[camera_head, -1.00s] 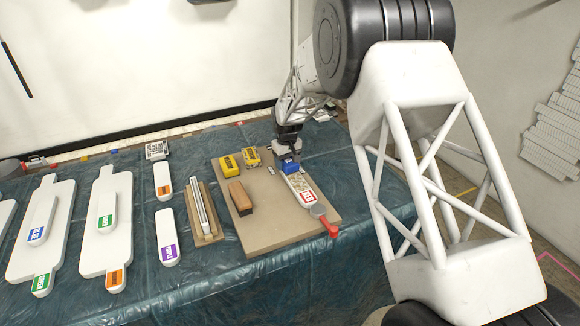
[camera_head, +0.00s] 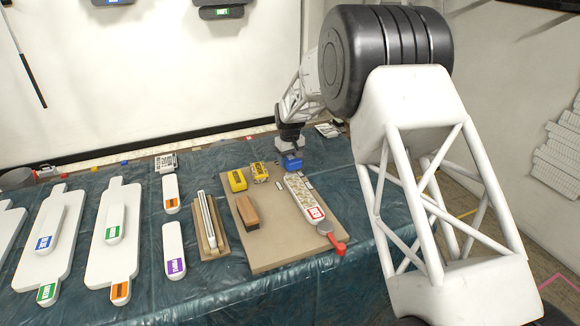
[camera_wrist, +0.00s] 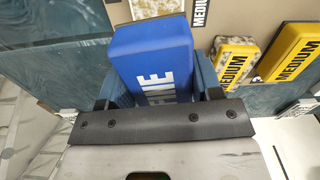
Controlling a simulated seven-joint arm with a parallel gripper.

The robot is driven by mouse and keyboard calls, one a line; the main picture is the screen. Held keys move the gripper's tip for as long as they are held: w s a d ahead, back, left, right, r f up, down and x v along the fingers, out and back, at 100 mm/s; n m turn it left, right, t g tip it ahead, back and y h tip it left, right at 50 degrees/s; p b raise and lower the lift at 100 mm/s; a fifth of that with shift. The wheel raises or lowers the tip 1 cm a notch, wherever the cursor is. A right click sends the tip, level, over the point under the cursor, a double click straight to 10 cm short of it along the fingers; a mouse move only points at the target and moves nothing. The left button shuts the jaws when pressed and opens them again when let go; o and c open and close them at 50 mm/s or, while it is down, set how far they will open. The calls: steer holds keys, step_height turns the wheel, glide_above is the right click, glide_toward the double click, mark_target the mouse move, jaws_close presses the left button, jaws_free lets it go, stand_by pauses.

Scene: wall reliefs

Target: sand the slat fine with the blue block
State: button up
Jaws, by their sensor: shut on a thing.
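The slat (camera_head: 302,190) is a speckled pale strip with a red-framed label at its near end, lying along the right side of a tan board (camera_head: 275,238). My gripper (camera_head: 289,152) is shut on the blue block (camera_head: 291,164), just beyond the slat's far end in the head view. In the wrist view the blue block (camera_wrist: 152,55) sits between the fingers with white FINE lettering, partly hidden by the gripper. A pale speckled piece shows past the block's top edge. I cannot tell whether the block touches the slat.
A grey-and-red clamp (camera_head: 331,236) sits at the slat's near end. Two yellow blocks (camera_head: 237,181) and a brown block (camera_head: 247,210) stand on the board's left part. Left of it are a tray with metal strips (camera_head: 209,226) and several white labelled panels (camera_head: 110,235).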

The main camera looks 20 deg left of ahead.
steer(key=shift+r, duration=1.65)
steer(key=shift+s, duration=0.1)
